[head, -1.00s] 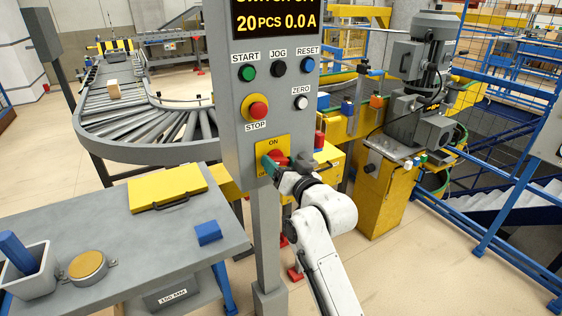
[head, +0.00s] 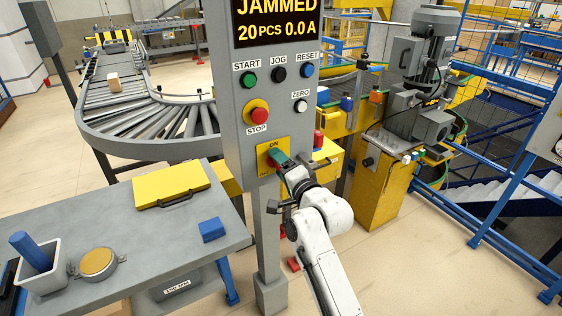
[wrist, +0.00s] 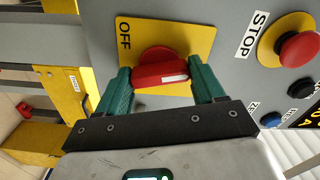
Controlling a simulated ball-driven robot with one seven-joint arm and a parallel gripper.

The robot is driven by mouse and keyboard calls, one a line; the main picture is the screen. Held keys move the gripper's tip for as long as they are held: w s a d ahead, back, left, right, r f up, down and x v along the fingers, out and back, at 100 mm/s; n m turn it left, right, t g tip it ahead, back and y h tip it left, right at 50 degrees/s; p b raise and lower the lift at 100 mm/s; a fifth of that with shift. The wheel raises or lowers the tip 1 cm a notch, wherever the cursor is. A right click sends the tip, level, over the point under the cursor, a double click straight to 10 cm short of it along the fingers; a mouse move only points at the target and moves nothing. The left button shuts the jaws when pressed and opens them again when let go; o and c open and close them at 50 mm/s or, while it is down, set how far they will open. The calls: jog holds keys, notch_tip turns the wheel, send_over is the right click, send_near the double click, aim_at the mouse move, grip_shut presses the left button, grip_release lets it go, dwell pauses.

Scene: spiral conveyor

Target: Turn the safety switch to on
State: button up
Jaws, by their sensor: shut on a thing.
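The safety switch is a red knob (wrist: 162,70) on a yellow plate (head: 263,160) low on the grey control panel (head: 232,120). The plate reads ON at its top in the head view, and OFF shows at its left corner in the wrist view (wrist: 125,35). My gripper (wrist: 160,80) has its green fingers shut on the knob, one on each side. The white mark on the knob points right in the wrist view, which is up toward the ON side. In the head view my gripper (head: 276,158) hides much of the knob. The display (head: 277,20) reads JAMMED, 20 PCS, 0.0 A.
Above the switch are the red STOP button (head: 258,115) and the START (head: 249,79), JOG, RESET and ZERO buttons. A grey table (head: 150,240) stands left with a yellow clipboard-like panel (head: 170,185). A roller conveyor (head: 125,110) curves behind it, carrying a box (head: 113,82).

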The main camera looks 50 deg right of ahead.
jog(key=shift+m+p, duration=0.75)
jog(key=shift+m, duration=0.75)
jog(key=shift+f, duration=0.1)
jog(key=o, duration=1)
jog(key=shift+o, duration=0.2)
jog(key=b+v, duration=0.2)
jog(key=v, duration=0.9)
